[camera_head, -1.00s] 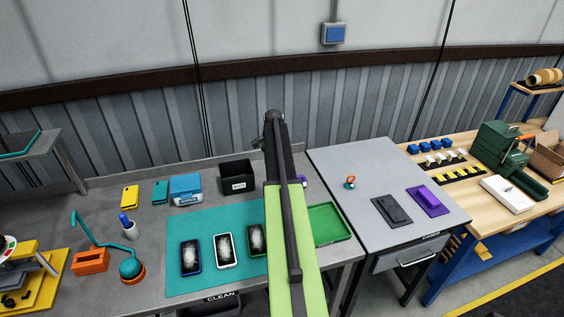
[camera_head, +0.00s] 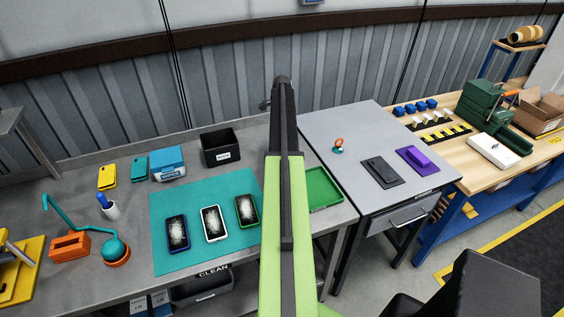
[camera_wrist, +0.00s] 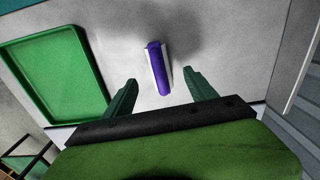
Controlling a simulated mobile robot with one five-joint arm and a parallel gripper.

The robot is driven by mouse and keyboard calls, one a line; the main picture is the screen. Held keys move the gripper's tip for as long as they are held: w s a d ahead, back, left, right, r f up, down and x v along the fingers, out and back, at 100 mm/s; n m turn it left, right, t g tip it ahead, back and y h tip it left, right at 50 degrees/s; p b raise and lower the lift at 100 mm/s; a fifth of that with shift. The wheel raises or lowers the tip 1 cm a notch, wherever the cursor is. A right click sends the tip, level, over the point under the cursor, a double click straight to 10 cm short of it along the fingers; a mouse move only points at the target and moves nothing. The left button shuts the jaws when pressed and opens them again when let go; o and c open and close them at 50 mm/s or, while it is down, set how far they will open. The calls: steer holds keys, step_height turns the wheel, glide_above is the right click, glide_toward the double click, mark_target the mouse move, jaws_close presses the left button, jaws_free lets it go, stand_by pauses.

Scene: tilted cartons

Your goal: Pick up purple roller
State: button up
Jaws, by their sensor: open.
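The purple roller (camera_wrist: 157,68) is a short purple cylinder with a white strip along its sides, lying on the grey bench. It points nearly straight away from my gripper (camera_wrist: 160,78) in the wrist view. My gripper is open and empty, with one green finger to the left of the roller's near part and one to the right. A gap shows on both sides; I cannot tell the height of the fingers above the bench. In the head view my arm covers the place of the roller and the gripper.
A green tray (camera_wrist: 100,50) lies left of the roller, and also shows in the head view (camera_head: 322,190). A black bin (camera_head: 220,148) stands at the back of the bench. Three framed pads lie on a teal mat (camera_head: 166,215). A grey table (camera_head: 340,110) adjoins on the right.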

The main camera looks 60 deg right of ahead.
step_height(320, 180, down, 8)
steer(key=b, duration=0.6)
steer(key=shift+s+d+r, duration=0.1)
steer(key=shift+d, duration=0.05)
steer(key=shift+r, duration=0.15)
jaws_close()
